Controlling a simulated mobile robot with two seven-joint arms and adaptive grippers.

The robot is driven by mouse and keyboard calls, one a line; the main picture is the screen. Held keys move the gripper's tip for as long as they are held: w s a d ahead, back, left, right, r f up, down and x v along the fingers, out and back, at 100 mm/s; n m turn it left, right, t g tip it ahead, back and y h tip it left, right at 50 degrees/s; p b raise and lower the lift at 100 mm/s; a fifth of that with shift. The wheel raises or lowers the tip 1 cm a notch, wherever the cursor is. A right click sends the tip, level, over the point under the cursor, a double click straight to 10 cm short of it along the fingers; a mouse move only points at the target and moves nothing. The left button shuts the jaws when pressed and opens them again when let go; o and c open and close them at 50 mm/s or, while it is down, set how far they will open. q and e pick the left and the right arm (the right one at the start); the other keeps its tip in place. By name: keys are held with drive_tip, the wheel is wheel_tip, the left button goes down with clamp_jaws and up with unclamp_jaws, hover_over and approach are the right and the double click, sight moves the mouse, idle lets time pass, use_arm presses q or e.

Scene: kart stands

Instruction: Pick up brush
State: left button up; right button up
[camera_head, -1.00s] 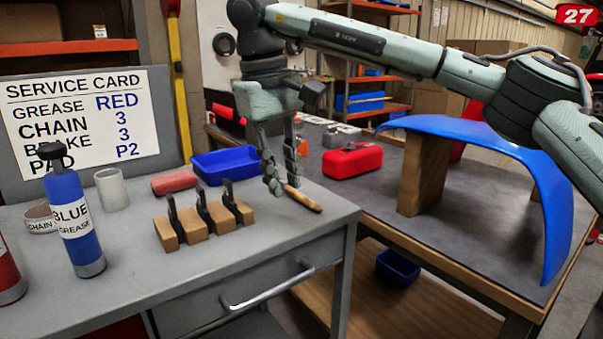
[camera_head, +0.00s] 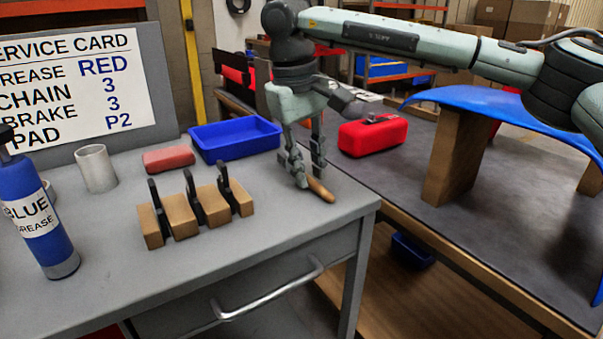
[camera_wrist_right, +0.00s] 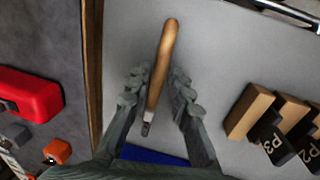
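The brush (camera_head: 320,190) has a tan wooden handle and lies on the grey workbench top near its right edge. In the right wrist view the brush (camera_wrist_right: 161,65) runs lengthwise between the two fingers, with a small metal part at its near end. My right gripper (camera_head: 309,176) points down over the brush. Its fingers (camera_wrist_right: 160,90) stand on either side of the handle, with a visible gap on the right side and a narrower one on the left. It is open; whether a finger touches the handle is unclear. My left gripper is out of view.
Several wooden blocks with black clips (camera_head: 183,220) stand left of the brush. A blue tray (camera_head: 235,141), a red block (camera_head: 168,159), a grey cup (camera_head: 96,168) and a blue grease bottle (camera_head: 38,215) are on the bench. A red case (camera_head: 372,136) sits on the table beyond.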

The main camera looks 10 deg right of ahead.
drive_tip(key=shift+d+f, duration=0.1)
drive_tip(key=shift+f, duration=0.4)
clamp_jaws()
drive_tip(key=shift+r, duration=0.15)
